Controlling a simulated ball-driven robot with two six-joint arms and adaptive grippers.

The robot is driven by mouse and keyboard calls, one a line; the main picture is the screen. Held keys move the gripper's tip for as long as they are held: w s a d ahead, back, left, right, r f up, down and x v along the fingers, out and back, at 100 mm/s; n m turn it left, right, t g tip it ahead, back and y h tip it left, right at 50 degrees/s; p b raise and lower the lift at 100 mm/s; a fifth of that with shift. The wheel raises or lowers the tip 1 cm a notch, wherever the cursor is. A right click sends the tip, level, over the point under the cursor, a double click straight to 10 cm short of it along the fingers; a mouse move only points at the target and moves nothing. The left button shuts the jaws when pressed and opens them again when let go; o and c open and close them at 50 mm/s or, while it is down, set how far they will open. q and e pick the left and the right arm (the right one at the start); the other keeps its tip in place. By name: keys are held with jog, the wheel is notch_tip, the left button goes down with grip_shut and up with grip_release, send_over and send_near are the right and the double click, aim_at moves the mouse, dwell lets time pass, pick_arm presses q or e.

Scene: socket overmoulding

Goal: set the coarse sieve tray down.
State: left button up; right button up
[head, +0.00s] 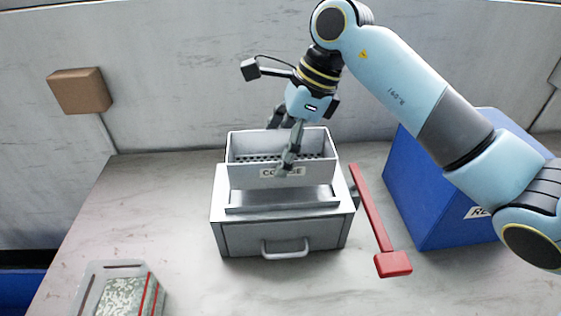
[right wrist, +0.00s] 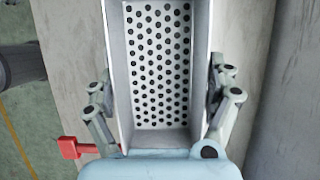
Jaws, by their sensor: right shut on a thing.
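The coarse sieve tray (head: 247,170) is a grey open box with a perforated floor and a label on its front that partly reads "COARSE". It sits at the top of a grey housing with a drawer handle; I cannot tell whether it rests there or is held just above. My right gripper (head: 287,142) reaches down from above and is shut on the tray, with fingers at its front and back walls. In the right wrist view the perforated floor of the tray (right wrist: 158,65) looks empty, with fingers on both sides. My left gripper is not in view.
The grey housing (head: 280,238) stands mid-table. A red lever (head: 375,220) sticks out at its right. A blue bin (head: 432,200) stands further right, partly behind my arm. A container of speckled material (head: 122,295) is at the front left. The table left of the housing is clear.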

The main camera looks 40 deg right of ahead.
jog(key=shift+f, duration=1.9)
jog(key=shift+f, duration=0.1)
jog(key=o, duration=1)
jog(key=shift+o, duration=0.2)
jog(key=v, duration=1.2)
jog(key=shift+s, duration=0.1)
jog(key=shift+s, duration=0.1)
